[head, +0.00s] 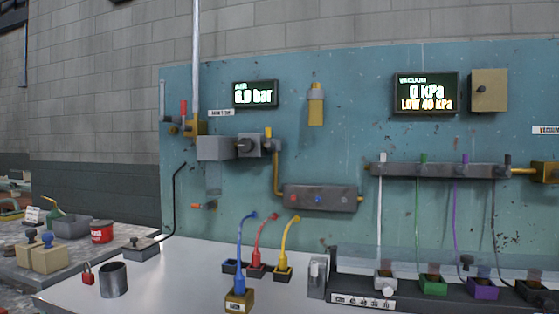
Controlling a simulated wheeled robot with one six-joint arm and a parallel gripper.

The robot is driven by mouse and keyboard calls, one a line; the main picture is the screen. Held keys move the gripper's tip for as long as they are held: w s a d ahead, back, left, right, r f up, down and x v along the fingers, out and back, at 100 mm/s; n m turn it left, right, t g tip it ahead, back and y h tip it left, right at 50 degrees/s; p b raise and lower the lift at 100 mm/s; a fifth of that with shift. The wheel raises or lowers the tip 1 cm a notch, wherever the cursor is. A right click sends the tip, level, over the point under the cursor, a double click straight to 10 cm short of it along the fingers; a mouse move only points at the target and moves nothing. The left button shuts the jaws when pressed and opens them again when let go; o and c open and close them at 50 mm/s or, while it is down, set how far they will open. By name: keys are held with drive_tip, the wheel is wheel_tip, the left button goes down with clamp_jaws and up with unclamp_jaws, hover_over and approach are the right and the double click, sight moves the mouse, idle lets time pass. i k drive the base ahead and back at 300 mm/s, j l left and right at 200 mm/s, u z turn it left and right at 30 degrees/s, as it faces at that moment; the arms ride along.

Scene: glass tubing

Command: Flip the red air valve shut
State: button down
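The red valve handle (183,107) stands upright at the left end of the teal panel. Below it is a brass-coloured valve body (190,128) where a pale vertical pipe (196,60) comes down. Grey blocks (230,147) join it on the right. The air display (255,94) is lit and reads in bar, but its first digit is unclear. My gripper is not in view.
Blue, red and yellow hoses (260,245) rise from the white bench (190,280). A grey manifold (440,170) with several coloured tubes is at right. A grey cup (113,279) and red padlock (87,273) are at the bench's left. Space before the red handle looks clear.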

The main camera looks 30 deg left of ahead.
sight(185, 128)
drive_tip(key=u, duration=1.9)
